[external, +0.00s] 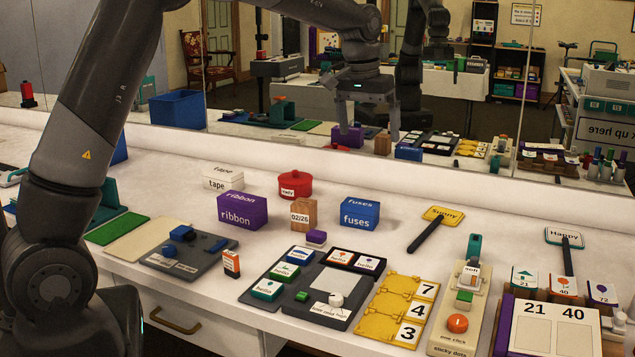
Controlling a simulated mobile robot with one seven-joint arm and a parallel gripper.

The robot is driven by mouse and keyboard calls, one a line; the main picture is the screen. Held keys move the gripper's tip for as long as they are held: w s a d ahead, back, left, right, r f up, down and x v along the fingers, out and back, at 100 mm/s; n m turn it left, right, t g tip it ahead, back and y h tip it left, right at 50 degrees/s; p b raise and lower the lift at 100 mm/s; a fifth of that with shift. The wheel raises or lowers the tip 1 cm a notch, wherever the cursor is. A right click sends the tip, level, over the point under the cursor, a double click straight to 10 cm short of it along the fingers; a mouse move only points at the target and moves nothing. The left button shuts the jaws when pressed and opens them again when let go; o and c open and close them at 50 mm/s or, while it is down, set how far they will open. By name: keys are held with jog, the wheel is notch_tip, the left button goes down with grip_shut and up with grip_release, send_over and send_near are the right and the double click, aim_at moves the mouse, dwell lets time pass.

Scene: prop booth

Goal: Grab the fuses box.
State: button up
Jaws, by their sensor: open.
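The fuses box (359,214) is a blue box with white "fuses" lettering on its front and top. It stands on the white counter (410,205), toward the back and right of the wooden block. My gripper (369,130) hangs open and empty with its fingers pointing down. In the picture it is above the fuses box and apart from it. Nothing hides the front of the box.
A "Sunny" sign (442,216) lies to the right. A mirror (300,125) backs the counter.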

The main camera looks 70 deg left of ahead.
jog(key=w+a+f+n, duration=0.1)
jog(key=w+a+f, duration=0.3)
jog(key=a+f, duration=0.4)
jog(key=n+g, duration=0.1)
jog(key=g, duration=0.1)
send_over(361, 203)
jog(key=f, duration=0.8)
jog(key=shift+w, duration=0.25)
notch_tip(361, 203, down, 6)
jog(key=shift+a+r, duration=0.1)
jog(key=f, duration=0.5)
jog(key=shift+s+f, duration=0.15)
jog(key=shift+s, duration=0.2)
jog(key=c, duration=0.9)
jog(key=shift+c, duration=0.5)
